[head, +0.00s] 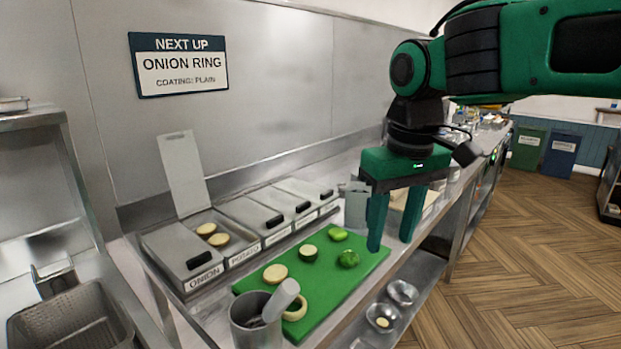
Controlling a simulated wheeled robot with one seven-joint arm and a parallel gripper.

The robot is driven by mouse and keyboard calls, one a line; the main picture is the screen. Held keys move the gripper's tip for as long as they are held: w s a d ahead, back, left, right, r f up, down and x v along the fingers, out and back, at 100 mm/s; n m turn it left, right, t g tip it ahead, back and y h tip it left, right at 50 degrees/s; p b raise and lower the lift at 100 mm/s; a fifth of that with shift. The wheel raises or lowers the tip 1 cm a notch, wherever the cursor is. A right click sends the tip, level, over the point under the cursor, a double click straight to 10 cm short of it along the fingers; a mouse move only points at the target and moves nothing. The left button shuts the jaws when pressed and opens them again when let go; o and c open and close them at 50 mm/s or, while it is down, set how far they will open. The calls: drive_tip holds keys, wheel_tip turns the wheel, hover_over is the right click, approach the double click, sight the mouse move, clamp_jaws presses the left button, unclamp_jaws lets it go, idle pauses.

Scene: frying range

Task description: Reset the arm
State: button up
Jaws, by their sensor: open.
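My gripper (391,243) hangs pointing down at the right, over the far right edge of the green board. Its two green fingers are apart with nothing between them. My arm reaches in from the upper right, bent at the wrist. The green cutting board (343,291) lies on the steel counter and holds several vegetable pieces. A green pepper-like piece (348,259) is nearest the fingers, and they look apart from it. A pale ring (295,308) lies at the board's near end.
A row of lidded bins stands along the wall; the onion lid (183,256) is shut. Beside it, a bin with a raised lid (184,172) shows pale slices. A metal cup (255,322) stands by the board. Bowls (402,292) sit below. A sign (179,64) reads "onion ring, plain". Floor at right is clear.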

drive_tip(key=s+d+f+m, duration=0.3)
drive_tip(key=d+f, duration=0.1)
drive_tip(key=d, duration=0.6)
drive_tip(key=s+d+f+m, duration=0.3)
drive_tip(key=d+f, duration=0.1)
drive_tip(key=d, duration=0.6)
drive_tip(key=s+d+f+m, duration=0.2)
drive_tip(key=s+d+f, duration=0.2)
drive_tip(key=s, duration=0.2)
drive_tip(key=s+d+f+m+g, duration=0.1)
drive_tip(key=s+d+f+m, duration=0.2)
drive_tip(key=s, duration=0.3)
drive_tip(key=shift+d+f, duration=0.6)
drive_tip(key=shift+w+f+g, duration=0.2)
drive_tip(key=shift+w+g, duration=0.1)
drive_tip(key=shift+w, duration=0.25)
